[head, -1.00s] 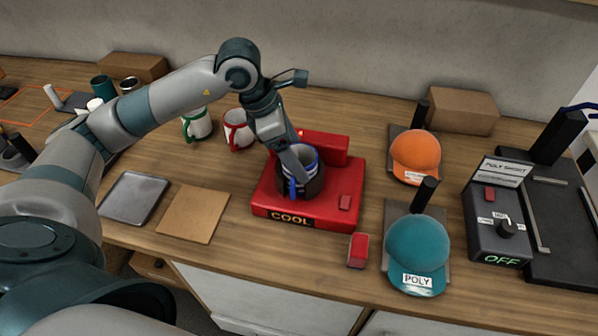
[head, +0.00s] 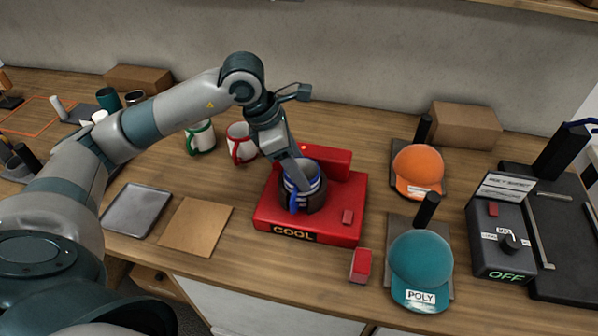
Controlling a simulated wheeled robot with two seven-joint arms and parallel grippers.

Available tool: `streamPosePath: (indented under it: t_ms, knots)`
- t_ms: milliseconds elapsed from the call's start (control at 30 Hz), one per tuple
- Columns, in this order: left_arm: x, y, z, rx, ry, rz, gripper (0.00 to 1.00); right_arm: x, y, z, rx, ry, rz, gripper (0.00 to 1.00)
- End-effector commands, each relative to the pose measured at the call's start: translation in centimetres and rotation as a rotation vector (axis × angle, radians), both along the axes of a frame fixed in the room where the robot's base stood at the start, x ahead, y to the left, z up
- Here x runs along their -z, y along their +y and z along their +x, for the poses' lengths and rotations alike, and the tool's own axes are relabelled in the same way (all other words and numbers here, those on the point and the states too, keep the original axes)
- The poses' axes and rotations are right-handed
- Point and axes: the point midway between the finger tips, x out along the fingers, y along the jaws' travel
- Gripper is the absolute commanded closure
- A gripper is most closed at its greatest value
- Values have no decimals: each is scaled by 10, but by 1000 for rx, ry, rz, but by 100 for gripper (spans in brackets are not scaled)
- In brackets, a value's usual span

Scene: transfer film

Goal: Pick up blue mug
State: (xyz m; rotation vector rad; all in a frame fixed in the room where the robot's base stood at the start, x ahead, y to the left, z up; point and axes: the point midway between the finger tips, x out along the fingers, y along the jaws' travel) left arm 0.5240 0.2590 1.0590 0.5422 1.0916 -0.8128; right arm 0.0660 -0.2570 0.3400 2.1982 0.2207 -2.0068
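The blue mug (head: 294,204), white with blue bands and a blue handle toward the front, sits upright in a dark round holder (head: 318,202) on the red machine (head: 335,229) labelled COOL. My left gripper (head: 299,178) reaches down from above into the mug's mouth, at its rim. Its fingertips are partly hidden by the mug, so I cannot tell if they are closed on the rim. My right gripper is not in view.
A green-handled mug (head: 201,138) and a red-handled mug (head: 241,143) stand behind, to the left. A metal tray (head: 137,208) and brown board (head: 196,226) lie front left. An orange cap (head: 418,168), teal cap (head: 421,265) and black press (head: 553,240) stand right.

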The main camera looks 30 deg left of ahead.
Motion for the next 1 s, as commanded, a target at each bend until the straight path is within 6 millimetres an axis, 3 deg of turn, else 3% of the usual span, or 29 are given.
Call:
streamPosePath:
  t_ms: [267,700,1000]
  knots:
    - [-25,0,1,1,-8,-1,97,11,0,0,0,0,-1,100]
    - [-85,-1,1,0,-8,-3,97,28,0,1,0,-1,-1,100]
    - [-99,0,1,0,-4,-2,97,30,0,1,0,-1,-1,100]
